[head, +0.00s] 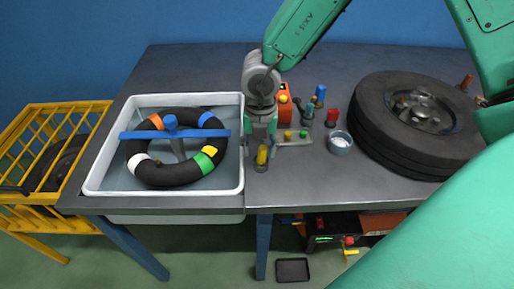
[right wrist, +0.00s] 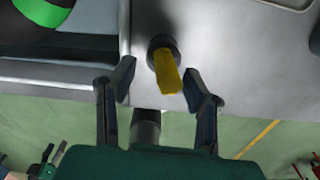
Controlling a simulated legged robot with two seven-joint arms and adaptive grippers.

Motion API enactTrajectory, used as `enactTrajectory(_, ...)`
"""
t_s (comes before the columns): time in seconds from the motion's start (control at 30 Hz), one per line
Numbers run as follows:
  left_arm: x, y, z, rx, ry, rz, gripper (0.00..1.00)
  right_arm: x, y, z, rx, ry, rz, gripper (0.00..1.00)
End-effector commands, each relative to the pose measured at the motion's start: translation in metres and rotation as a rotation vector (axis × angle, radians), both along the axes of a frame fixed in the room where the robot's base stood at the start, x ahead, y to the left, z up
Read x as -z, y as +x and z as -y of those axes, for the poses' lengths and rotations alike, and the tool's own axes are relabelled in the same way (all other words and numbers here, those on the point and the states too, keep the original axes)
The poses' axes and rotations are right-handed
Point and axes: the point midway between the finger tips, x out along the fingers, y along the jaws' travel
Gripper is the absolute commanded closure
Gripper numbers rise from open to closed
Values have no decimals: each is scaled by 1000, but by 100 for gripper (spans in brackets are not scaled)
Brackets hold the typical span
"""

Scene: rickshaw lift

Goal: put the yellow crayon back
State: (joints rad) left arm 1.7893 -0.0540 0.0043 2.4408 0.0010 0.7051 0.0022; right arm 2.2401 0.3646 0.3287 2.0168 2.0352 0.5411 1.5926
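The yellow crayon (head: 261,155) stands upright in a small dark round holder (head: 260,166) near the table's front edge, just right of the white basin. In the right wrist view the crayon (right wrist: 167,72) rises from the dark holder (right wrist: 160,44) towards the camera. My right gripper (head: 260,140) is above it, pointing down. In the right wrist view its fingers (right wrist: 160,82) are spread on either side of the crayon, with gaps visible on both sides. My left gripper is not seen.
The white basin (head: 91,186) holds a black ring with coloured bands. Right of my gripper are a grey rack (head: 293,143), a blue-capped item (head: 320,92), a red-capped item (head: 332,117), a small grey cup (head: 340,143) and a large tyre (head: 375,130). The table front is clear.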

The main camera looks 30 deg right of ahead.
Motion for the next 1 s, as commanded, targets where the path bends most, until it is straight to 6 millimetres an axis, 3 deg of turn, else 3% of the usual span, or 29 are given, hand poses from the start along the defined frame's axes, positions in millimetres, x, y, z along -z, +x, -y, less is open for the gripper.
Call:
enactTrajectory(0.23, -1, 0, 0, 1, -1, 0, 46, -9, 1, -2, 1, 0, 3, 58)
enactTrajectory(0.7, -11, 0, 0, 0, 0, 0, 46, -100, 1, -2, 2, 0, 4, 58)
enactTrajectory(1.0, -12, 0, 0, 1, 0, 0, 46, -121, 1, -2, 1, -1, 1, 58)
